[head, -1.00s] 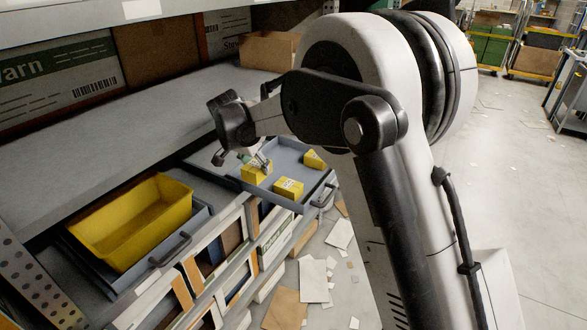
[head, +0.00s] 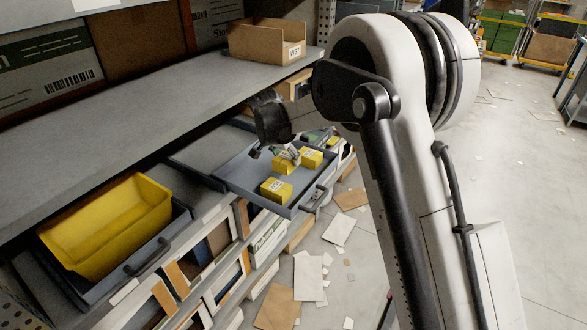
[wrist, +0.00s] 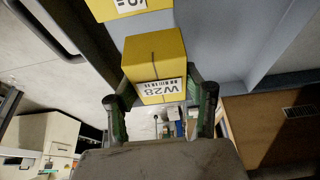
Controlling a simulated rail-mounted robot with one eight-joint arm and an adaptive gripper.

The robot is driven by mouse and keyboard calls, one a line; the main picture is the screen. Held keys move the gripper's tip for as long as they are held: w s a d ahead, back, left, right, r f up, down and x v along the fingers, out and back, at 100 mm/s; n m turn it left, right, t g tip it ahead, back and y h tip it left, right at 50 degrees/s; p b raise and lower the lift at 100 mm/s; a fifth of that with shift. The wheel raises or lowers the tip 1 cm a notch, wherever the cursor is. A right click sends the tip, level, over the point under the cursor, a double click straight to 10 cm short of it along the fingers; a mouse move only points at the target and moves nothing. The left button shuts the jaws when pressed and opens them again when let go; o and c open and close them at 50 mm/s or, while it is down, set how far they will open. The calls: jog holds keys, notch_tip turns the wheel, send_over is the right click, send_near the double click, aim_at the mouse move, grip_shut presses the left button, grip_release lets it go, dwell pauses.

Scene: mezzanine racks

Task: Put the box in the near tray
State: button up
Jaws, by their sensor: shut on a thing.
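A yellow box (head: 285,164) with a white label is between the fingers of my gripper (head: 288,153), over a grey pull-out tray (head: 237,180). In the wrist view the box (wrist: 153,55) bears an upside-down W28 label, and my gripper (wrist: 160,82) is shut on it, one finger at each side. I cannot tell whether the box touches the tray floor. Other yellow boxes are in this tray: one in front (head: 276,190), one just right (head: 311,158), and one farther back, partly hidden. A second grey tray (head: 181,222) at the left holds an open yellow bin (head: 105,227).
A grey shelf (head: 150,105) runs above the trays and carries an open cardboard box (head: 268,42). Packed shelving lies below. Papers litter the floor (head: 350,260) at the right. In the wrist view another yellow box (wrist: 128,8) is close beyond the held one.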

jog(key=shift+w+d+f, duration=0.3)
jog(key=shift+d+f, duration=0.1)
jog(key=shift+d, duration=0.2)
jog(key=shift+w+d+f, duration=0.3)
jog(key=shift+d+f, duration=0.1)
jog(key=shift+d, duration=0.2)
jog(key=shift+f, duration=2)
jog(key=shift+f, duration=0.2)
jog(key=o, duration=1.2)
jog(key=shift+r, duration=0.15)
